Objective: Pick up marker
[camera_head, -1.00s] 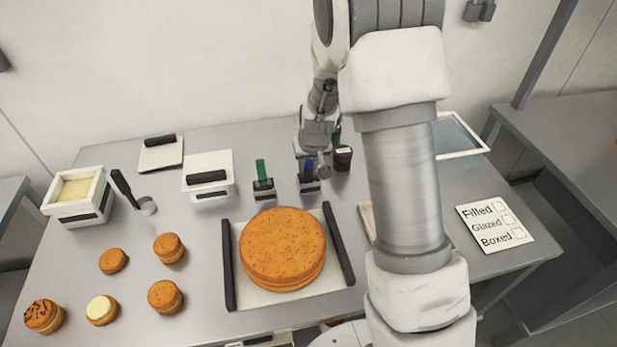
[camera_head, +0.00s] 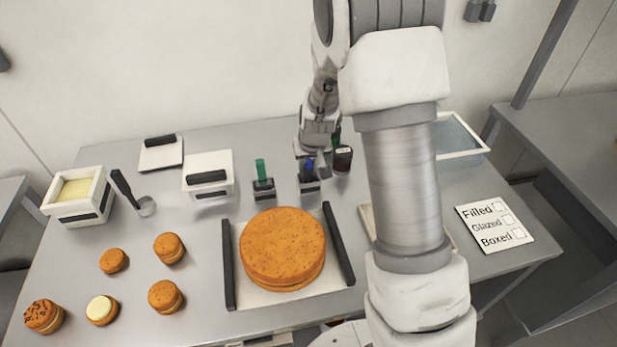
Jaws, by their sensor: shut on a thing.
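A blue marker (camera_head: 309,167) stands upright in a small dark holder (camera_head: 310,187) behind the tray, near the table's middle. My gripper (camera_head: 311,163) is low over this holder, with its fingers at the marker's upper part. It is shut on the blue marker; the far finger and the exact contact are partly hidden. A green marker (camera_head: 261,171) stands in a similar holder (camera_head: 262,189) to the left.
A dark container (camera_head: 342,160) stands close right of my gripper. A large orange cake (camera_head: 283,247) sits on a tray (camera_head: 230,284) in front. White boxes (camera_head: 208,174) are at left. A checklist card (camera_head: 494,226) lies at right.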

